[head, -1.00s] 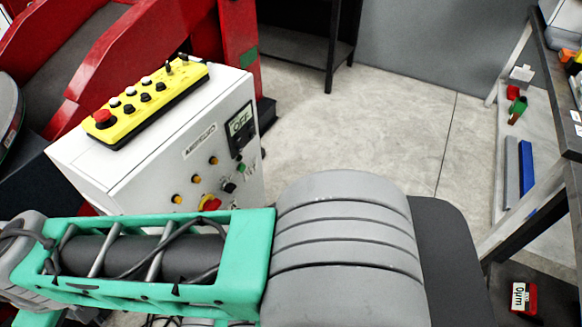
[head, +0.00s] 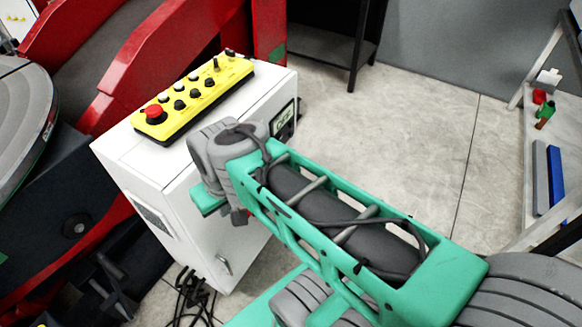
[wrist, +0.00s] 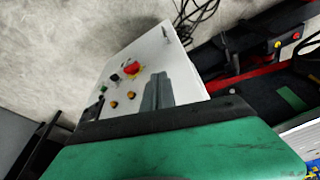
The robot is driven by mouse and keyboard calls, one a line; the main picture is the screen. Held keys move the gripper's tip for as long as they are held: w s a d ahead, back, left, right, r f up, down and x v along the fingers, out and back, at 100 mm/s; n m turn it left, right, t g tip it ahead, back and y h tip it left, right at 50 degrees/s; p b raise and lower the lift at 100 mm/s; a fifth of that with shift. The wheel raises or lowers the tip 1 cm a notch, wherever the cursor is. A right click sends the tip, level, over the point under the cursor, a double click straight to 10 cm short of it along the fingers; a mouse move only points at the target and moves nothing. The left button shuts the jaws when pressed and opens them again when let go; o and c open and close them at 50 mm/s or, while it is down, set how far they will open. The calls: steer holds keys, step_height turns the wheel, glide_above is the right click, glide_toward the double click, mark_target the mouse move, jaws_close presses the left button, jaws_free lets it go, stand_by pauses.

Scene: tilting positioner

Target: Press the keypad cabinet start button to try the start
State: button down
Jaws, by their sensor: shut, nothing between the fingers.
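The white keypad cabinet (head: 175,170) stands left of centre in the head view. Its dark display (head: 284,122) appears to read OFF, partly hidden by my arm. My arm hides the front panel's buttons there. Which is the start button I cannot read. My gripper (wrist: 158,76) is shut and empty, its grey fingers over the panel's picture; contact is not visible.
A yellow control box (head: 195,95) with a red button and several knobs lies on the cabinet top. Red machine frames (head: 160,60) stand behind and left. Cables (head: 190,295) lie by the cabinet's foot. Open concrete floor (head: 420,130) lies to the right.

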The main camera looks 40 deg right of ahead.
steer(key=w+d+f+m+t+b, duration=0.2)
steer(key=w+d+f+m+b, duration=0.3)
steer(key=w+d+f+b, duration=0.4)
steer(key=w+d+f+m+t+b, duration=0.2)
steer(key=w+d+f+m+b, duration=0.4)
steer(key=f, duration=0.5)
steer(key=s+d+f+m+t+h+b, duration=0.1)
steer(key=d+f+m+b, duration=0.1)
steer(key=d, duration=0.5)
steer(key=s+d+f+m+t+h+b, duration=0.1)
steer(key=d+f+m+b, duration=0.1)
steer(key=d+f+m, duration=0.2)
steer(key=s+d+f+m+t+h+b, duration=0.1)
steer(key=d+f+m+t+b, duration=0.1)
steer(key=d+f, duration=0.5)
steer(key=d+b, duration=0.1)
steer(key=d, duration=0.4)
steer(key=shift+f+m, duration=0.35)
steer(key=shift+m, duration=0.05)
steer(key=shift+a, duration=0.15)
steer(key=w+a, duration=0.3)
steer(key=w, duration=0.5)
steer(key=shift+w, duration=0.2)
